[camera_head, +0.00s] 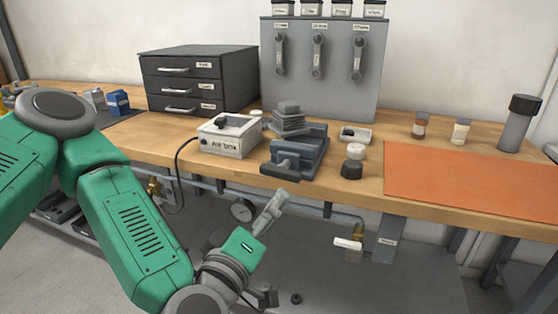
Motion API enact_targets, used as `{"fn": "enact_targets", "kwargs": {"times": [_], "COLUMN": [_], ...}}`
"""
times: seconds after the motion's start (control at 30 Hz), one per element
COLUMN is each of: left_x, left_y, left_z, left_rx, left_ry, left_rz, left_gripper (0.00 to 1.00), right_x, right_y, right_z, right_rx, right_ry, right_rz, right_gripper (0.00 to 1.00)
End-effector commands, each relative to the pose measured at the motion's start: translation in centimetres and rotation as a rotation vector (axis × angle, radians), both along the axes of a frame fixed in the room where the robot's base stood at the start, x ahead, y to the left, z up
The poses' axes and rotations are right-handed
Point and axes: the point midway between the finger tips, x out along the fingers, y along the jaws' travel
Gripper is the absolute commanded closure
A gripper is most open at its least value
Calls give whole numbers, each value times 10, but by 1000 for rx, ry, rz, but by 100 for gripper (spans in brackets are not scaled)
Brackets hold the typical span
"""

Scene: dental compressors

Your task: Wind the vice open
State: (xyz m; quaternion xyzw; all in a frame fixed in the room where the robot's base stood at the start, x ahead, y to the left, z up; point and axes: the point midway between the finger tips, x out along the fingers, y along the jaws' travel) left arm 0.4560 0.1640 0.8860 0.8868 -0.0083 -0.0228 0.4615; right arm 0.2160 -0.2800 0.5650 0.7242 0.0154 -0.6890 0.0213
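The vice (312,150) is a blue-grey metal block on the wooden bench, close to the front edge. Its front jaw end faces me. I cannot make out its handle or how far apart its jaws are. My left arm comes in from the left, and its gripper (272,209) is in front of the bench, below and a little left of the vice, apart from it. The gripper's fingers point up toward the bench edge. They look close together, but the small view does not show whether they are open or shut. My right gripper is not in view.
A white air box (229,138) stands left of the vice, with stacked grey blocks (289,117) behind. A black round knob (352,169) and a small tray (355,135) are at right. An orange mat (470,178) lies clear. A gauge (242,210) and pipes run under the bench.

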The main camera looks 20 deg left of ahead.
Motion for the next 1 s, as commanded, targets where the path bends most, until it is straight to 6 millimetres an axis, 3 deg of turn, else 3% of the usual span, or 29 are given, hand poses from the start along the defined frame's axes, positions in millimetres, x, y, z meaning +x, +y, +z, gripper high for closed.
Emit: {"fn": "enact_targets", "kwargs": {"times": [0.03, 0.2, 0.4, 0.77, 0.87, 1.0], "left_x": [-3, -10, -14, 4, 14, 46], "left_y": [0, 7, 12, 10, 11, 12], "left_z": [7, 11, 13, 11, 12, 13], "left_rx": [165, 670, 984, 1037, 1036, 1028], "left_ry": [-11, -42, -63, -75, -74, -66], "left_rz": [-7, -17, -16, -20, -13, -9], "left_gripper": [2, 2, 2, 2, 2, 2], "right_x": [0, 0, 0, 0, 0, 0], "right_y": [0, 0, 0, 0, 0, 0], "right_z": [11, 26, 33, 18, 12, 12], "right_rx": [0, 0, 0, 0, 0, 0], "right_ry": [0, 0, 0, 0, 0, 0], "right_rz": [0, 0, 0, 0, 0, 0], "right_gripper": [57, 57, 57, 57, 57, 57]}}
